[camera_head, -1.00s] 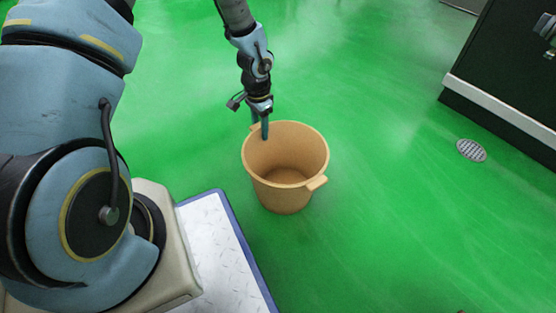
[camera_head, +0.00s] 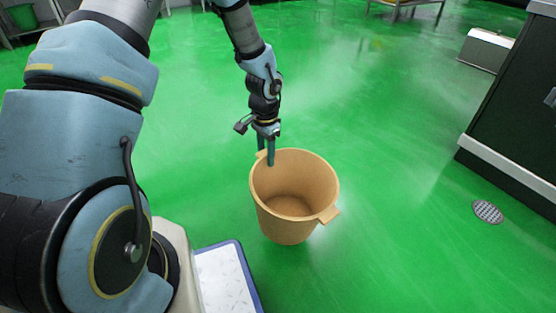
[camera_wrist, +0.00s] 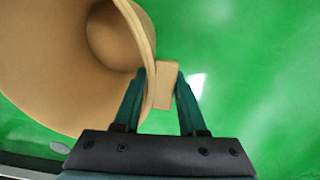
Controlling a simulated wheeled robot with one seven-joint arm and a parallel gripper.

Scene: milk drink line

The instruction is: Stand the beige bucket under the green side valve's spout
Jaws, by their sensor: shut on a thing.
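The beige bucket (camera_head: 290,215) is upright and looks empty, in the middle of the head view. It has a lug handle on each of two opposite sides. My gripper (camera_head: 268,152) reaches down at the bucket's far left rim and is shut on the handle there. In the wrist view my gripper (camera_wrist: 160,88) has one finger inside the rim and one outside the handle of the bucket (camera_wrist: 50,70). I cannot tell whether the bucket's base touches the floor. The green side valve and its spout are not in view.
A dark cabinet (camera_head: 515,110) with a pale plinth stands at the right. A round floor drain (camera_head: 487,212) lies in front of it. A metal box (camera_head: 485,50) and a table (camera_head: 405,8) are farther back. The green floor between is clear.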

